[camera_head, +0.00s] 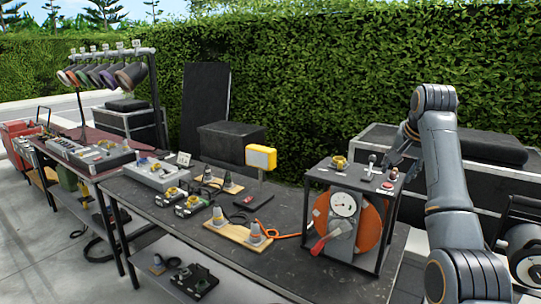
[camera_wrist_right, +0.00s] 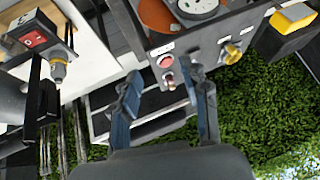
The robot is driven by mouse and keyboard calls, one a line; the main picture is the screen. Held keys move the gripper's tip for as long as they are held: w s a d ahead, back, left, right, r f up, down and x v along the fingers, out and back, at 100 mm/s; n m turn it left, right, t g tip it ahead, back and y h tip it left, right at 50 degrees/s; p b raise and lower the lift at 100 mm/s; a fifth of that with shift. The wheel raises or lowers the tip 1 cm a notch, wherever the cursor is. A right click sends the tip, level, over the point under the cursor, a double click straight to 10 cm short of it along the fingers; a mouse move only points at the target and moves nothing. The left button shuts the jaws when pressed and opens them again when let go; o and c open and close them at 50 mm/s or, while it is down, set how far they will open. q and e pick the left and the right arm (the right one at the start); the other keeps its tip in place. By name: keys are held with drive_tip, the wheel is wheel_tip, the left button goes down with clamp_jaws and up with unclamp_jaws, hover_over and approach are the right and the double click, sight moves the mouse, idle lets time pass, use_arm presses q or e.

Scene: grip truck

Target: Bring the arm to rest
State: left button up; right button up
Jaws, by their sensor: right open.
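My right arm comes in from the right in the head view and bends over the end of the workbench. Its gripper (camera_head: 402,150) hangs just above and behind the right edge of the framed gauge box (camera_head: 343,208), partly hidden by the arm itself. In the right wrist view the two blue-grey fingers (camera_wrist_right: 165,90) are apart with nothing between them. The box's control face (camera_wrist_right: 205,58), with a red button (camera_wrist_right: 166,61) and a yellow knob (camera_wrist_right: 233,52), lies just beyond the fingertips. I see no contact. My left gripper is not in the head view.
The dark workbench (camera_head: 300,268) holds a yellow lamp (camera_head: 261,157), connectors on a wooden board (camera_head: 226,238) and an orange cable. A black case (camera_head: 490,149) stands behind the arm. A red-switch unit (camera_wrist_right: 34,39) is left in the wrist view.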

drive_tip(key=s+a+f+n, duration=0.1)
drive_tip(key=s+f, duration=0.3)
drive_tip(key=f, duration=0.6)
drive_tip(key=s+a+f+n+g, duration=0.15)
drive_tip(key=s+f, duration=0.25)
drive_tip(key=f, duration=0.7)
drive_tip(key=s+a+f+n, duration=0.1)
drive_tip(key=s+f, duration=0.3)
drive_tip(key=f, duration=0.6)
drive_tip(key=s+a+f+n, duration=0.1)
drive_tip(key=s+a+f, duration=0.1)
drive_tip(key=s+f, duration=0.5)
drive_tip(key=s+a+f+n, duration=0.2)
drive_tip(key=s+f, duration=0.1)
drive_tip(key=s, duration=0.7)
drive_tip(key=s+a+n+g+y, duration=0.1)
drive_tip(key=s+a, duration=0.1)
drive_tip(key=s, duration=0.7)
drive_tip(key=s+a+n, duration=0.1)
drive_tip(key=s+a, duration=0.1)
drive_tip(key=s, duration=0.6)
wheel_tip(320, 180, down, 26)
drive_tip(key=s+g, duration=0.2)
drive_tip(key=s+d+f, duration=0.3)
drive_tip(key=s+f, duration=1.3)
drive_tip(key=shift+s+g, duration=0.35)
drive_tip(key=shift+g, duration=0.1)
